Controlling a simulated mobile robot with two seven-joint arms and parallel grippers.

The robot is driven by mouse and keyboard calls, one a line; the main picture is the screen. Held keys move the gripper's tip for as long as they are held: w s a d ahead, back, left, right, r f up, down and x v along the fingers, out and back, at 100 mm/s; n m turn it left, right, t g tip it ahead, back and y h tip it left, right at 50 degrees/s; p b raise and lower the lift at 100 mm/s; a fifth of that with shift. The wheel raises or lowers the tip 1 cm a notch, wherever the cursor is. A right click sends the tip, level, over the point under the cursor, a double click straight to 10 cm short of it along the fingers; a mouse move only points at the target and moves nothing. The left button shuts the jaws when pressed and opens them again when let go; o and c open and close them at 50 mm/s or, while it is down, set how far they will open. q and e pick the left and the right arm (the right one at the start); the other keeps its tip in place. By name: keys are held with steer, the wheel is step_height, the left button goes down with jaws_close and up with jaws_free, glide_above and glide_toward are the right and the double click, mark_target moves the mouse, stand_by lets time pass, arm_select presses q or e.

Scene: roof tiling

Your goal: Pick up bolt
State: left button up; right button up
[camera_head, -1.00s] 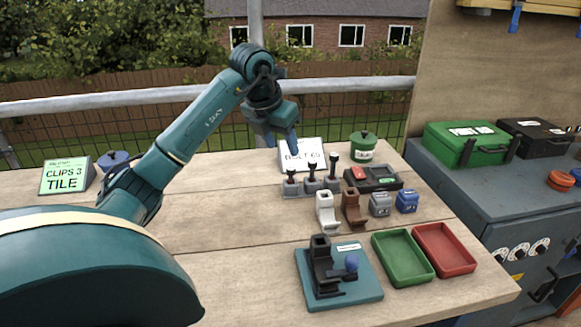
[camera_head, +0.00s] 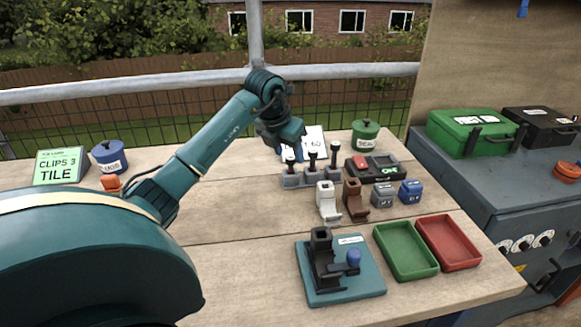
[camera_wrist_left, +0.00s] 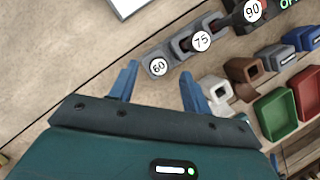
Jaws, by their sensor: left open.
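Three dark upright bolts stand in grey holders on the table in the head view: the left bolt (camera_head: 290,162), the middle bolt (camera_head: 313,158) and the right bolt (camera_head: 334,154). In the wrist view their round white tops read 60 (camera_wrist_left: 158,67), 75 (camera_wrist_left: 202,40) and 90 (camera_wrist_left: 252,11). My left gripper (camera_head: 289,150) is open and empty, just above and behind the left bolt. In the wrist view its blue fingers (camera_wrist_left: 159,76) spread on either side of the 60 bolt, which lies beyond them. My right gripper is out of view.
A white sign (camera_head: 315,138) ending in 60 stands behind the bolts, partly covered by my gripper. A dark control box (camera_head: 375,168) and green pot (camera_head: 365,135) are close right. White (camera_head: 327,203) and brown (camera_head: 354,202) blocks stand in front.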

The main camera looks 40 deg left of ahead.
mark_target(290, 158)
arm_select(q)
steer(key=x, duration=0.3)
steer(key=shift+w+a+f, duration=0.15)
steer(key=shift+w+f, duration=0.05)
steer(key=shift+f, duration=0.1)
jaws_close()
